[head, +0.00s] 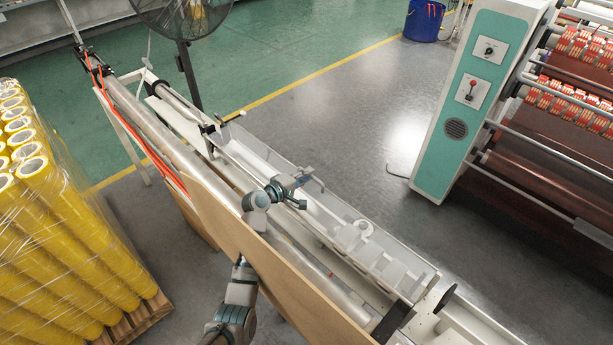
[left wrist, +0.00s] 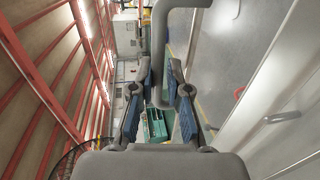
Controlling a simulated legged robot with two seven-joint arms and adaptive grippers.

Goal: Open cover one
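My left gripper (head: 291,186) is above the long white trough-like machine (head: 345,212) in the head view. The left wrist view shows its blue-padded fingers (left wrist: 164,100) spread apart, with a grey bent bar (left wrist: 160,50), like a handle, between them. There seems to be a gap between the bar and the pads, so I see no firm grip. The bar is hard to make out in the head view, where the gripper covers that part. No part is clearly marked as cover one. My right gripper is in neither view.
A tan board (head: 225,215) runs along the machine's near side, under my left arm. Wrapped yellow rolls (head: 60,230) stand at the left. A fan (head: 183,15) stands behind. A teal-and-white cabinet (head: 470,100) stands at the right, with open grey floor (head: 340,110) before it.

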